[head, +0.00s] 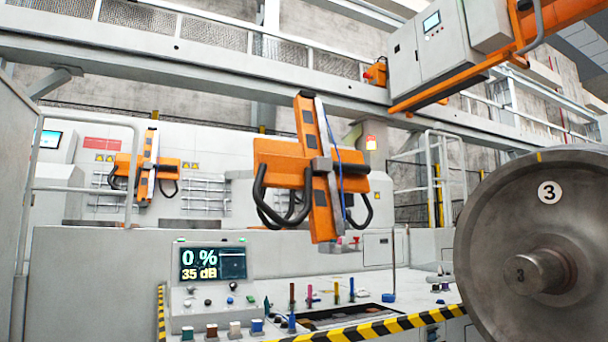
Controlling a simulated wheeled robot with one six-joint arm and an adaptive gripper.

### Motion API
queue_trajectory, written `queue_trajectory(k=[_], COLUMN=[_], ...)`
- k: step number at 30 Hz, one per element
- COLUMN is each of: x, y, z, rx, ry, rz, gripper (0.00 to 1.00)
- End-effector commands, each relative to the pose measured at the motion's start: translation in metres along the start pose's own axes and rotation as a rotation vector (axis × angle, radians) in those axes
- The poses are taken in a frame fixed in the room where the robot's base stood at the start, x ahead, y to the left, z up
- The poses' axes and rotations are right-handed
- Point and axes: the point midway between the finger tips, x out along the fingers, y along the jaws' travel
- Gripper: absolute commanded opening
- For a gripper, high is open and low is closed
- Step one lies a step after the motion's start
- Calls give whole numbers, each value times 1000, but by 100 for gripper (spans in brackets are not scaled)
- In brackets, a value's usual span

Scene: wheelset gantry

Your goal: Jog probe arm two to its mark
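Two orange probe arms with black cable loops show in the head view. The nearer probe arm (318,170) hangs upright, slightly tilted, in the middle above the console bench. The farther probe arm (147,168) is at the left against the back wall. I see no number on either, so I cannot tell which is arm two, and I cannot make out its mark. A control console (207,292) with small buttons stands below; its screen (213,263) reads 0 % and 35 dB. My gripper is not in view.
A large steel wheel (480,222) labelled 3 fills the right side. A black-yellow striped edge (390,327) runs along the bench front. Several coloured upright pegs stand on the bench. A grey cabinet (430,48) on an orange frame hangs at the upper right.

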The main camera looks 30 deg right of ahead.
Motion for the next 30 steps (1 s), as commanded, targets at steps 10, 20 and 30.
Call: queue_trajectory(k=[10, 20, 30], x=[0, 0, 0], y=[0, 0, 0], z=[0, 0, 0], rx=[0, 0, 0], ry=[0, 0, 0], rz=[0, 0, 0], gripper=[0, 0, 0])
